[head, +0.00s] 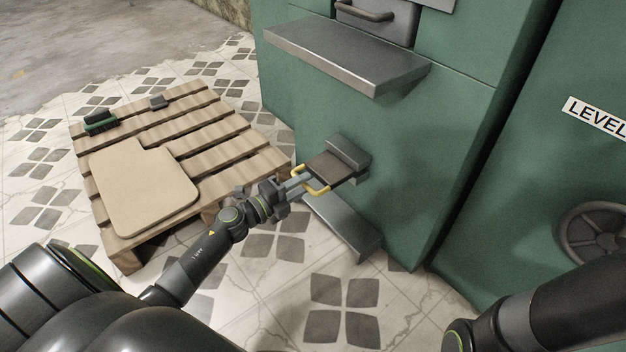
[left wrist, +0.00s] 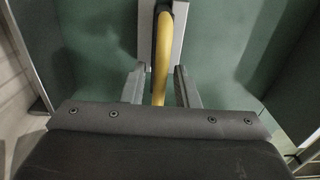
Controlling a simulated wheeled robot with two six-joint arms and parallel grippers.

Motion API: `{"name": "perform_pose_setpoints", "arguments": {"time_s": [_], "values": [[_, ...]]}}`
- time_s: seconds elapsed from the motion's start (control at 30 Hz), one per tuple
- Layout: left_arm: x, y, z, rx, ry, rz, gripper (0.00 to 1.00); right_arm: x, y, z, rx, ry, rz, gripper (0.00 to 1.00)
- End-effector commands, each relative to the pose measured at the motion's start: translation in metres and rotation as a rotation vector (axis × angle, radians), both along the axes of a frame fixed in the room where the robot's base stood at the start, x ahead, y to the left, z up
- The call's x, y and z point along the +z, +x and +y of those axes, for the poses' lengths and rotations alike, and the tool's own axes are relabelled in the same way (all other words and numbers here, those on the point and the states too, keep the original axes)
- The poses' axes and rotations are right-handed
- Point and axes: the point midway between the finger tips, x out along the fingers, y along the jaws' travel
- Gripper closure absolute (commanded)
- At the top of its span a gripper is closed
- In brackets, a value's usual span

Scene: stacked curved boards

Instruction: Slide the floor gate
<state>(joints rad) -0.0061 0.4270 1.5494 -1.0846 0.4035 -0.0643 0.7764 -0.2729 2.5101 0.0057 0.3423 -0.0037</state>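Low on the green cabinet's front, a dark flat plate (head: 328,168), which looks like the floor gate, sticks out of a grey housing (head: 349,154). A yellow handle (head: 317,189) is at its outer end. In the left wrist view the yellow handle (left wrist: 162,50) runs upright between my left gripper's fingers (left wrist: 160,87), with a narrow gap on each side. My left gripper (head: 299,181) is open around the handle in the head view. The gripper body hides the handle's near end in the left wrist view. My right arm shows at the lower right, but its gripper is out of view.
A metal shelf (head: 350,52) juts out above the plate, and a lower metal ledge (head: 343,228) lies below it. A wooden pallet (head: 235,150) at left carries a tan board (head: 140,187) and a green-and-black brush-like object (head: 100,122). Tiled floor is clear in front.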

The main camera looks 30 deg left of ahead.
Motion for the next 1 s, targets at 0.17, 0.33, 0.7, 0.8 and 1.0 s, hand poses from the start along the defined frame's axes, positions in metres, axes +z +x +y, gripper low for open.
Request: {"name": "perform_pose_setpoints", "arguments": {"time_s": [0.17,0.33,0.7,0.8,1.0], "values": [[0.000,0.000,0.000,0.000,0.000,0.000,0.97,0.000,0.000,0.000,-0.001,0.000,0.000,0.57],[0.000,0.000,0.000,0.000,0.000,0.000,1.00,0.000,0.000,0.000,-0.002,-0.001,0.000,0.57],[0.001,0.010,-0.004,0.001,0.001,0.000,1.00,0.003,0.000,0.000,-0.002,-0.001,0.000,0.57],[0.001,0.015,-0.005,0.001,0.001,0.000,1.00,0.004,0.000,0.000,-0.002,-0.001,0.000,0.57],[0.001,0.024,-0.010,0.001,-0.001,0.000,1.00,0.006,0.000,0.000,-0.002,-0.001,0.000,0.57]]}}
